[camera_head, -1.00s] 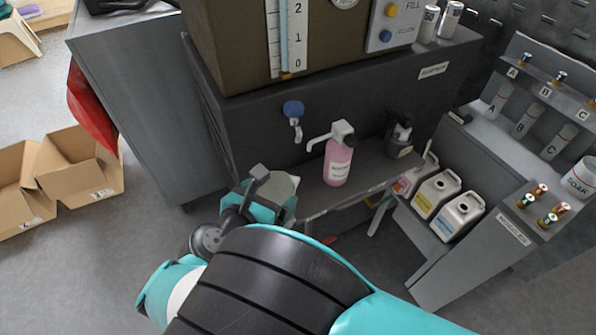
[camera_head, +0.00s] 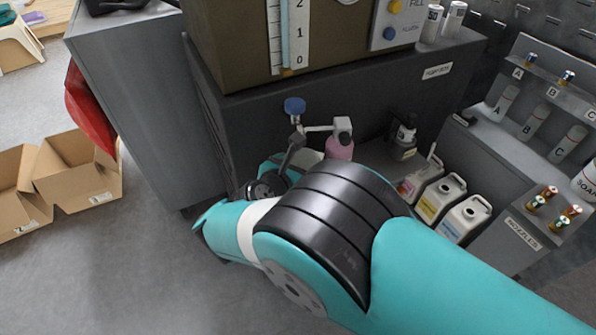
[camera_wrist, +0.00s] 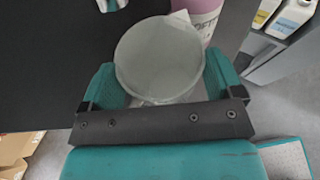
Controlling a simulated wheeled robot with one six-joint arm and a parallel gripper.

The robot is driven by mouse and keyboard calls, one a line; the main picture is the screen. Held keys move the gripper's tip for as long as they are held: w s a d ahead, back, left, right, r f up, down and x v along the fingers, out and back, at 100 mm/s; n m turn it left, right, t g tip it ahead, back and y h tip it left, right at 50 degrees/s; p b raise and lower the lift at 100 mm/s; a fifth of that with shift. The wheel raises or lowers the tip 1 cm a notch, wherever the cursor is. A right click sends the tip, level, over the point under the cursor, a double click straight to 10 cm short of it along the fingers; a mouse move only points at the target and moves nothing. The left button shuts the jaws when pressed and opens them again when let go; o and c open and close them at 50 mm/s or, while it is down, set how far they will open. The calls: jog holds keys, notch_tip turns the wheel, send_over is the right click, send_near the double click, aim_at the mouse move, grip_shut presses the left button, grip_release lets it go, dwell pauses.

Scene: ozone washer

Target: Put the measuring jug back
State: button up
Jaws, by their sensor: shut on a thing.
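The measuring jug (camera_wrist: 160,58) is a pale, translucent round vessel, seen from above in the wrist view. My gripper (camera_wrist: 162,85) is shut on it, with a teal finger on each side. In the head view only a pale bit of the jug (camera_head: 309,156) shows, just below the blue-handled tap (camera_head: 295,106) and left of the pink pump bottle (camera_head: 339,149). My arm hides most of the jug and gripper there. The pink bottle (camera_wrist: 205,14) stands close beyond the jug in the wrist view. I cannot tell whether the jug touches the shelf.
A dark bottle (camera_head: 404,140) stands right of the pump bottle. White jugs with coloured labels (camera_head: 440,198) stand on a lower shelf at right. A grey cabinet (camera_head: 140,110) is at left, with open cardboard boxes (camera_head: 75,175) on the floor beyond.

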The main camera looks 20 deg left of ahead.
jog(key=shift+f, duration=0.15)
jog(key=o, duration=1)
jog(key=shift+r, duration=0.2)
jog(key=b+v, duration=0.1)
jog(key=v, duration=1.1)
